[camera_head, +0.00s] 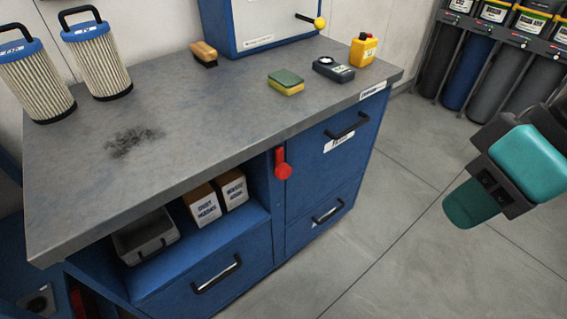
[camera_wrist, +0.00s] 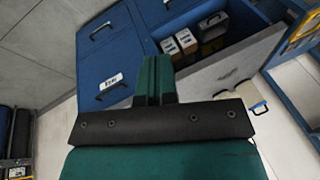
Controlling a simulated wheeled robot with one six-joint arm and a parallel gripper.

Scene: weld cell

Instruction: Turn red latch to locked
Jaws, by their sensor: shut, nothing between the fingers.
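The red latch (camera_head: 283,168) is on the blue front of the workbench cabinet, on the upright between the open shelf and the right-hand door. Its lever points up from a round red base. My gripper (camera_head: 470,207) is at the right, over the floor, well apart from the latch. In the wrist view my gripper (camera_wrist: 156,78) has its teal fingers together with nothing between them. I cannot make out the latch in the wrist view; the fingers may hide it.
The grey benchtop (camera_head: 215,115) holds two filters, a brush, a sponge, a meter and a yellow bottle. Black handles (camera_head: 346,127) stick out from the door and drawers. The open shelf holds small boxes (camera_head: 203,204) and a grey bin (camera_head: 146,236). Floor (camera_head: 400,250) right of the cabinet is clear.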

